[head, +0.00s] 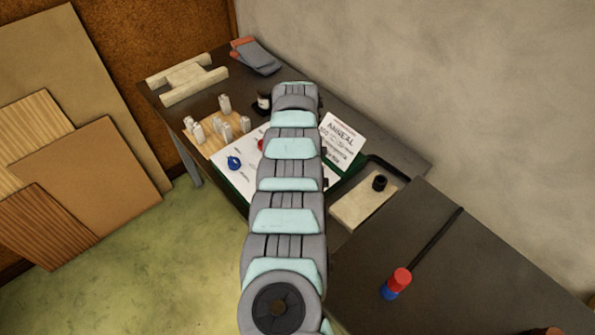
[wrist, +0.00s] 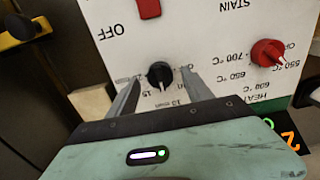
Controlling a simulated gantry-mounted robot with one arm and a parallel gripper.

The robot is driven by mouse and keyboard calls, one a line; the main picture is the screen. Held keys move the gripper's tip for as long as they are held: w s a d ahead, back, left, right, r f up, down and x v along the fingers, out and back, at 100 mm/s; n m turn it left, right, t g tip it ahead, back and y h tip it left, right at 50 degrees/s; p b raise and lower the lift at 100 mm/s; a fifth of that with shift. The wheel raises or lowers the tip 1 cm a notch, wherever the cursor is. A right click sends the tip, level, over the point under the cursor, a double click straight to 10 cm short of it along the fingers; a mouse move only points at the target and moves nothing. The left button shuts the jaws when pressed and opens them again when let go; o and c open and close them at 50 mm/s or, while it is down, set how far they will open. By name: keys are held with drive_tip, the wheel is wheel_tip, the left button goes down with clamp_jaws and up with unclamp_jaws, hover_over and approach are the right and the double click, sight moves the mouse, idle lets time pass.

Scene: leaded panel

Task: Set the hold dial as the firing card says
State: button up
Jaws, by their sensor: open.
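In the wrist view, the black hold dial (wrist: 160,75) is on a white panel (wrist: 205,45), with minute marks printed around it. Its pale pointer faces the bottom of the picture, near the 15 and 10 min marks; the exact setting is unclear. My gripper (wrist: 160,77) is open, with one finger on each side of the dial; I cannot tell whether they touch it. In the head view, the firing card (head: 342,142) leans upright beside the panel. It reads ANNEAL; its smaller lines are too small to read. My arm hides the gripper and dial there.
A red heat dial (wrist: 267,53) with °C marks is right of the black dial, and a red switch (wrist: 149,8) is above.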

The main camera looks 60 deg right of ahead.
wheel_tip(320, 180, up, 9)
idle(0.8)
